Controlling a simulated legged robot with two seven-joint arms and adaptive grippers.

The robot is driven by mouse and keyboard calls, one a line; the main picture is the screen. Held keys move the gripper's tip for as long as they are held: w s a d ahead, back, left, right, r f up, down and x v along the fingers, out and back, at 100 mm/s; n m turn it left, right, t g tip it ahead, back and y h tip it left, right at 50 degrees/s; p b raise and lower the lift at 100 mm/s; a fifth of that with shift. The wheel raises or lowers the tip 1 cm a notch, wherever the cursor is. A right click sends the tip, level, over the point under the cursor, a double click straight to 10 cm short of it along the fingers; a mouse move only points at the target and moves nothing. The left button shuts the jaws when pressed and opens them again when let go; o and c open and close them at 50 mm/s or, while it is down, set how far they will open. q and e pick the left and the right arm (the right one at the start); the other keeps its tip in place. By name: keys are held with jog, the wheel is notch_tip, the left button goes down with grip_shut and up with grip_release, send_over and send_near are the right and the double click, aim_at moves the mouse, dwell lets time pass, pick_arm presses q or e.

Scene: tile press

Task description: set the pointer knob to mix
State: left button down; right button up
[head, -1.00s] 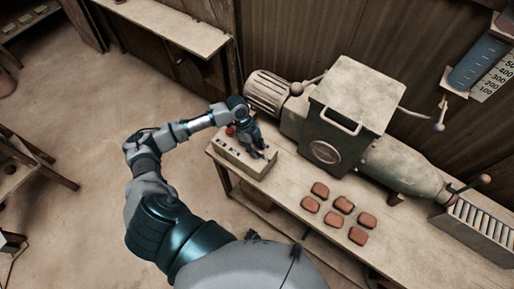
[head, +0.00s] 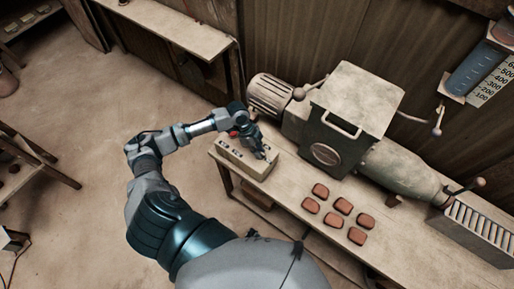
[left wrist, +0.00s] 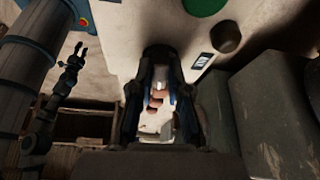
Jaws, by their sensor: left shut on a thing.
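The control box (head: 236,158) stands at the left end of the bench, with small dark controls on its front and a red button (head: 233,134) partly behind my arm. My left gripper (head: 261,151) comes down on the right part of the box. In the left wrist view its fingers (left wrist: 160,62) close together against the pale box face (left wrist: 118,40), shut on the pointer knob. The knob itself is hidden by the fingers, so its setting cannot be read. A dark gripper (left wrist: 75,62), apparently my right, shows at left in the wrist view, small and dim.
A green button (left wrist: 204,4) and a dark round control (left wrist: 226,37) are near the fingers. The press (head: 350,110) with its motor (head: 270,90) stands behind the box. Several reddish tiles (head: 343,205) lie on the bench (head: 290,190).

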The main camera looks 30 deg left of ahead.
pick_arm(q)
jog(key=n+t+p, duration=0.1)
jog(key=n+p, duration=0.2)
jog(key=p, duration=0.1)
jog(key=n+t+y+p, duration=0.1)
jog(key=n+p, duration=0.1)
jog(key=p, duration=0.2)
jog(key=n+t+p, duration=0.1)
jog(key=n+p, duration=0.2)
jog(key=p, duration=0.2)
jog(key=shift+s+d+r+n, duration=0.1)
jog(key=shift+d+r+n, duration=0.2)
jog(key=shift+d+r, duration=0.1)
jog(key=n+y+p, duration=0.1)
jog(key=n, duration=0.1)
jog(key=shift+f+n+t, duration=0.1)
jog(key=shift+n+t, duration=0.3)
jog(key=n+y, duration=0.1)
jog(key=n, duration=0.2)
jog(key=shift+d+t, duration=0.1)
jog(key=shift+t, duration=0.2)
jog(key=shift+n+y, duration=0.5)
jog(key=shift+n, duration=0.4)
jog(key=shift+w, duration=0.2)
jog(key=c, duration=1.2)
grip_release()
jog(key=shift+o, duration=0.4)
jog(key=shift+s+f, duration=0.1)
jog(key=shift+f, duration=0.1)
